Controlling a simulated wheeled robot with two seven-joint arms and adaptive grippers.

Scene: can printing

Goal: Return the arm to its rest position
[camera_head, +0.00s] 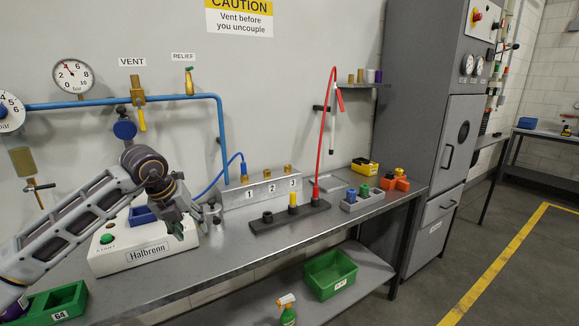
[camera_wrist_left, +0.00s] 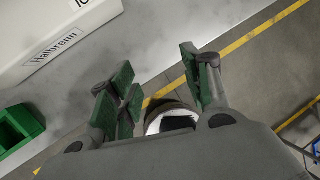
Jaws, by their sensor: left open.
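My left arm comes in from the left in the head view. Its gripper (camera_head: 196,222) hangs over the bench in front of the white Halbrenn machine (camera_head: 112,258). In the left wrist view the two green-padded fingers of the left gripper (camera_wrist_left: 160,85) stand apart with nothing between them. The Halbrenn machine also shows at the upper left of that view (camera_wrist_left: 50,35), apart from the fingers. My right gripper is in neither view.
The grey bench (camera_head: 235,262) carries a numbered manifold (camera_head: 262,192), a black holder with a yellow piece (camera_head: 290,217) and a green tray (camera_head: 60,303). A green crate (camera_head: 330,274) sits on the lower shelf. A red hose (camera_head: 322,130) rises at the back. The bench front is clear.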

